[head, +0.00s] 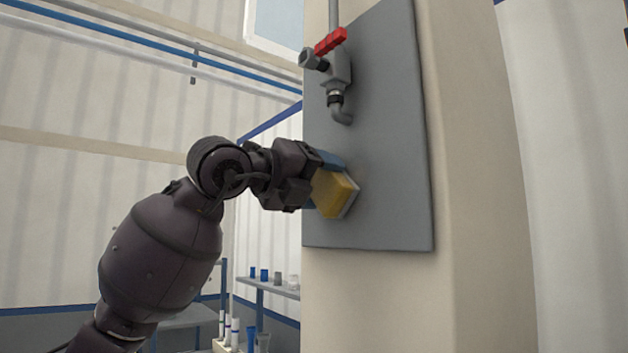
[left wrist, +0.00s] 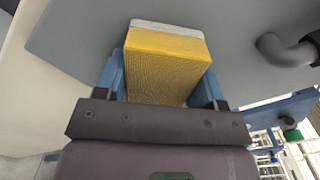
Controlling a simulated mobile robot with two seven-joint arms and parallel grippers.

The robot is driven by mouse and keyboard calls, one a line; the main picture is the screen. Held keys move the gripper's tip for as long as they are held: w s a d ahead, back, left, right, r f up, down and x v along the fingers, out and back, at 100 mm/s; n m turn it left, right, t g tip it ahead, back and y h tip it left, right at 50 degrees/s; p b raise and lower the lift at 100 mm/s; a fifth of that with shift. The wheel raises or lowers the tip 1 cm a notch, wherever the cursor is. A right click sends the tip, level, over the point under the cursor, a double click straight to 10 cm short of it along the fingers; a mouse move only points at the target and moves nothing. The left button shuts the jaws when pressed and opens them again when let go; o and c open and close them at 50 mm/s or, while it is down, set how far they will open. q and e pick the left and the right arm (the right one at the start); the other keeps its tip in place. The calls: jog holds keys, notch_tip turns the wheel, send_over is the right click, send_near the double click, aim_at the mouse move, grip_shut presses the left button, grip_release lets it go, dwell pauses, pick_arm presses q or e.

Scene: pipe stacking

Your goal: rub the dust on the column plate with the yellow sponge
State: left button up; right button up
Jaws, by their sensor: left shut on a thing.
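The yellow sponge (head: 334,192) has a pale layer on the side toward the plate. It also shows in the left wrist view (left wrist: 165,70). My left gripper (head: 322,175) is shut on the sponge, with a blue finger on each side of it in the left wrist view (left wrist: 160,85). The grey column plate (head: 395,150) is fixed to the column face. The sponge is at the plate's lower left part, with its pale side at or very close to the surface; I cannot tell if they touch. I make out no dust on the plate. My right gripper is not in view.
A tap with a red handle (head: 331,41) and a bent grey spout (head: 341,108) sticks out above the sponge. The beige column (head: 480,180) carries the plate. A shelf (head: 270,287) with small blue and grey pieces stands low behind my arm. The plate's right side is clear.

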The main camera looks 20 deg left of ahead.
aim_at(364, 178)
pick_arm(q)
jog(key=shift+s+d+f+b, duration=0.1)
jog(key=shift+s+d+b, duration=0.1)
jog(key=shift+s+d, duration=1.1)
jog(key=shift+s+d+b, duration=0.15)
jog(key=shift+s+d, duration=0.7)
jog(key=shift+d, duration=0.7)
jog(key=shift+s+d+f+b, duration=0.1)
jog(key=shift+s+d+b, duration=0.1)
jog(key=shift+s+d, duration=1.1)
jog(key=shift+w+d+r, duration=0.1)
jog(key=shift+w, duration=0.15)
jog(key=shift+w+a, duration=0.6)
jog(key=shift+a, duration=0.2)
jog(key=shift+w+a, duration=0.55)
jog(key=shift+a, duration=0.2)
jog(key=shift+a, duration=0.1)
jog(key=shift+w+a, duration=1.1)
jog(key=shift+a, duration=0.3)
jog(key=shift+w+a, duration=1.1)
jog(key=shift+a, duration=0.25)
jog(key=shift+w+a, duration=1.1)
jog(key=shift+a, duration=0.3)
jog(key=v, duration=0.6)
